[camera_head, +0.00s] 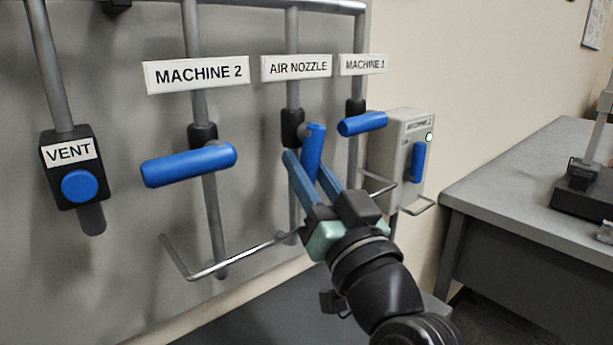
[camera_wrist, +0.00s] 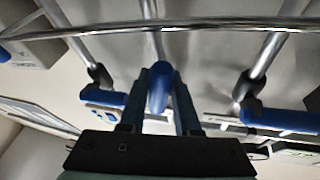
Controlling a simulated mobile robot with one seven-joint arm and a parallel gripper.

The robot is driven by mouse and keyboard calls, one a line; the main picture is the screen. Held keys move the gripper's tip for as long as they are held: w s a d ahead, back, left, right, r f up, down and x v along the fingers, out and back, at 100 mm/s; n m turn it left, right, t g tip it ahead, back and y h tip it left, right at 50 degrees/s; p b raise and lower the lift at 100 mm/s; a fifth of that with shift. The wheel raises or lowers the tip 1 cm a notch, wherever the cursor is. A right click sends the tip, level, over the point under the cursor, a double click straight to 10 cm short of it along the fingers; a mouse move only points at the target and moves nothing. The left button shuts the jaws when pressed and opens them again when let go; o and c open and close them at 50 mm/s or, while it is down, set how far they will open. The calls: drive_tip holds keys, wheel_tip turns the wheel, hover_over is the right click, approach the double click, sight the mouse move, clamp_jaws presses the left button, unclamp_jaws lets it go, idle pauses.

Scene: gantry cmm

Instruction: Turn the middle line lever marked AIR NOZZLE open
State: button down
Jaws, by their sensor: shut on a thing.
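The AIR NOZZLE lever (camera_head: 314,150) is a blue handle on the black valve body (camera_head: 292,127) of the middle pipe, under the AIR NOZZLE label (camera_head: 297,66). It stands near upright in the head view, roughly along its pipe, unlike the sideways levers beside it. My gripper (camera_head: 305,163) reaches up from below right and is shut on this lever, with a finger on either side. In the wrist view the lever (camera_wrist: 158,92) shows between the fingers of my gripper (camera_wrist: 161,85). The fingers partly hide its lower end and the pipe behind.
The MACHINE 2 lever (camera_head: 189,165) and the right-hand MACHINE lever (camera_head: 362,123) flank it closely. A thin metal guard rail (camera_head: 235,262) runs in front, below the levers. A blue VENT button (camera_head: 80,186) is at left. A grey box (camera_head: 398,140) and a desk (camera_head: 530,165) are at right.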

drive_tip(key=c, duration=0.6)
unclamp_jaws()
drive_tip(key=shift+s, duration=0.1)
drive_tip(key=b+v, duration=0.1)
drive_tip(key=v, duration=1.2)
drive_tip(key=shift+f, duration=0.1)
